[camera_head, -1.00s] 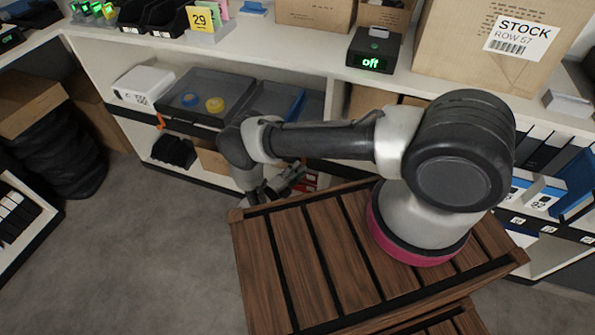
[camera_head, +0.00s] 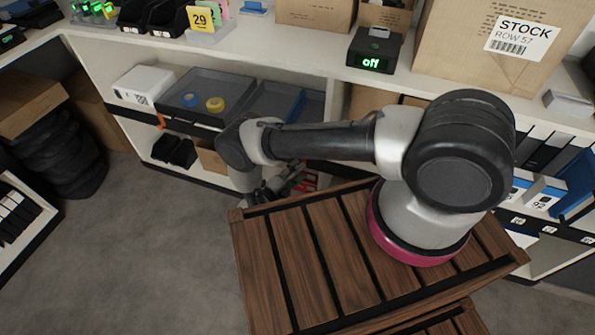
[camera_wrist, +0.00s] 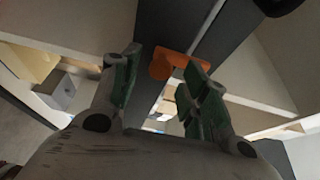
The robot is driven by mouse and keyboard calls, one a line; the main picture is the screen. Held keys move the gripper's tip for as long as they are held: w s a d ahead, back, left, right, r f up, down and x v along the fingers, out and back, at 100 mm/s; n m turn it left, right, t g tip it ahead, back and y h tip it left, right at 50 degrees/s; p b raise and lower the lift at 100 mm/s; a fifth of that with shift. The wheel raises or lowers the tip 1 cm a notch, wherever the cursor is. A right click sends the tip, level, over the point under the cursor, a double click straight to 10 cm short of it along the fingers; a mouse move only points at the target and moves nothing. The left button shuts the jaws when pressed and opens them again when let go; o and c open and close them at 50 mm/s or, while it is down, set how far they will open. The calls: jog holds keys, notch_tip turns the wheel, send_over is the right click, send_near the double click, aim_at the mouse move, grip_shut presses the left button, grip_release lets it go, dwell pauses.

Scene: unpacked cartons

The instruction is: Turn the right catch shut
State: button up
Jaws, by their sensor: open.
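An orange catch (camera_wrist: 168,62) shows in the wrist view, ahead of my gripper and near the space between its fingertips, against a dark grey strip. I cannot tell whether it touches a finger. My gripper (camera_wrist: 163,72) is open, with a green-padded finger on each side and nothing held. In the head view my gripper (camera_head: 283,186) is low in front of the shelving, partly hidden by my arm. Another orange catch (camera_head: 161,121) shows at the left below the grey tray (camera_head: 190,118). The right catch is hidden in the head view.
The grey tray holds a blue and a yellow roll (camera_head: 214,104). A white box (camera_head: 140,86) stands to its left. A slatted wooden surface (camera_head: 300,270) lies below my arm. Cartons and a display reading "off" (camera_head: 375,50) stand on the counter.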

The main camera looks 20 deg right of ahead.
jog(key=v, duration=1.1)
jog(key=shift+s, duration=0.2)
jog(key=shift+a+f, duration=0.1)
jog(key=shift+a, duration=0.05)
